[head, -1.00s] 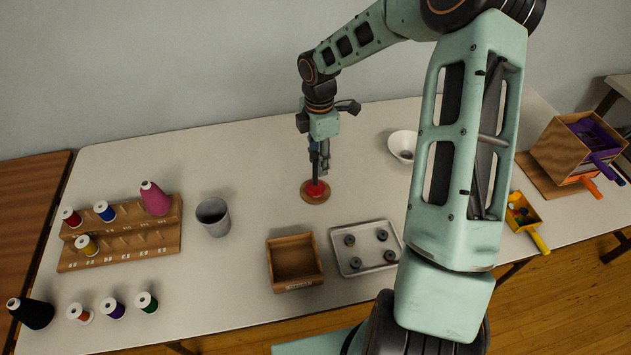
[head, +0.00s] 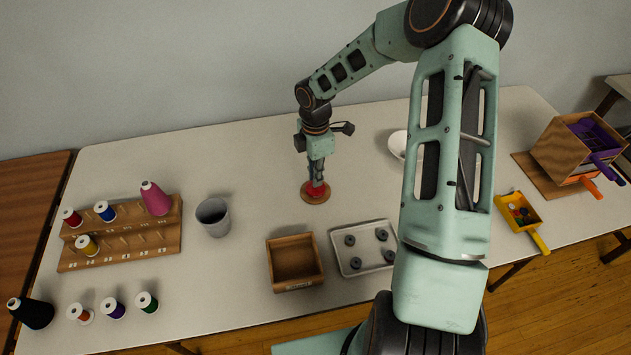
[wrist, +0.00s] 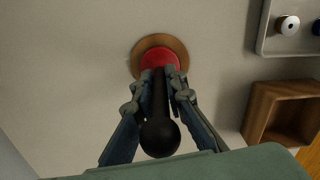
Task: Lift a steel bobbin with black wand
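A black wand (wrist: 160,104) with a round knob end stands in a red holder (wrist: 157,61) on a round wooden base. In the head view the wooden base (head: 316,197) is on the table behind the tray. My gripper (head: 317,179) is above the base, and in the wrist view its fingers (wrist: 160,88) close in on both sides of the wand. The wand's lower end is hidden in the holder. Several grey steel bobbins (head: 381,235) lie spaced apart in a pale metal tray (head: 366,252), to the front right of the base.
An empty wooden box (head: 295,285) is left of the tray. A grey cup (head: 213,232), a thread rack (head: 126,240) and loose spools stand to the left. A white bowl (head: 397,144) is partly behind my arm. A yellow scoop (head: 532,233) and a wooden bin (head: 555,150) are right.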

